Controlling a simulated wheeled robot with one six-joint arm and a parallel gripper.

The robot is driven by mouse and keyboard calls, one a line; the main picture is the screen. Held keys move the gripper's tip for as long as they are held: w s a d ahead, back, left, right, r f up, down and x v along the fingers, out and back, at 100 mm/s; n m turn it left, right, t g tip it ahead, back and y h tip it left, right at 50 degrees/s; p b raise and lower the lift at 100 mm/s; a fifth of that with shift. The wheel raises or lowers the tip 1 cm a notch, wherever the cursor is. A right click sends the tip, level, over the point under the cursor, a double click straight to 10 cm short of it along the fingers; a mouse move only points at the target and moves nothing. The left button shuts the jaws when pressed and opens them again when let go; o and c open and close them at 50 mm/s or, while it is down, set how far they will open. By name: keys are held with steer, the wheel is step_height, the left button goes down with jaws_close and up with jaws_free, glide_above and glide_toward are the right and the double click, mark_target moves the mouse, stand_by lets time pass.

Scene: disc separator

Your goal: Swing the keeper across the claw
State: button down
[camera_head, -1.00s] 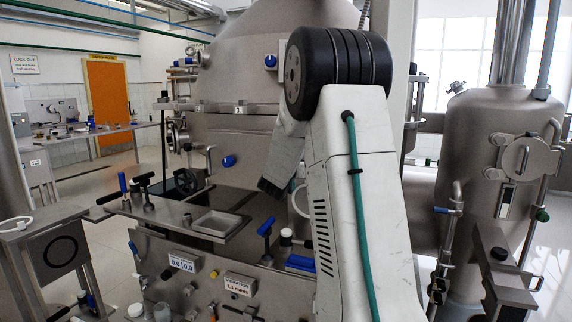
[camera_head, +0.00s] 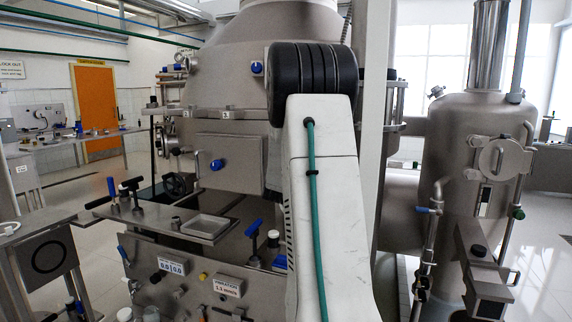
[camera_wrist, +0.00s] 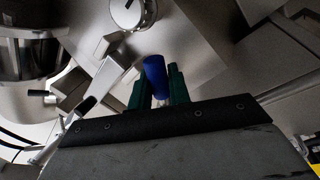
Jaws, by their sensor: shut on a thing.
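In the wrist view my gripper (camera_wrist: 158,84) has its two green fingers closed on either side of a blue grip (camera_wrist: 154,68). The blue grip stands upright in the picture, and its lower end is between the fingers. I take it to be the keeper's handle, but the keeper's body is mostly hidden. A pale metal bar (camera_wrist: 110,66) runs at a slant just left of the grip. I cannot tell whether it belongs to the claw. In the head view my own arm hides the gripper and the grip.
In the wrist view a round knob (camera_wrist: 132,12) sits above the grip, and a black-tipped lever (camera_wrist: 87,104) lies to the left. A tank (camera_head: 475,150) stands right.

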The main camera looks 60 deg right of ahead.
steer(key=n, duration=0.2)
steer(key=r+n+t, duration=0.1)
steer(key=n, duration=0.1)
steer(key=shift+s+d+r, duration=0.1)
steer(key=shift+s+d, duration=0.05)
steer(key=shift+s, duration=0.1)
steer(key=shift+r+n+t+y, duration=0.15)
steer(key=shift+r+n+t, duration=0.15)
steer(key=shift+n, duration=0.75)
steer(key=shift+r+n+t+y, duration=0.15)
steer(key=shift+r+n+t, duration=0.15)
steer(key=shift+n, duration=0.75)
steer(key=c, duration=1.4)
jaws_free()
steer(key=shift+o, duration=0.3)
steer(key=shift+s, duration=0.1)
steer(key=v, duration=0.7)
steer(key=shift+a, duration=0.35)
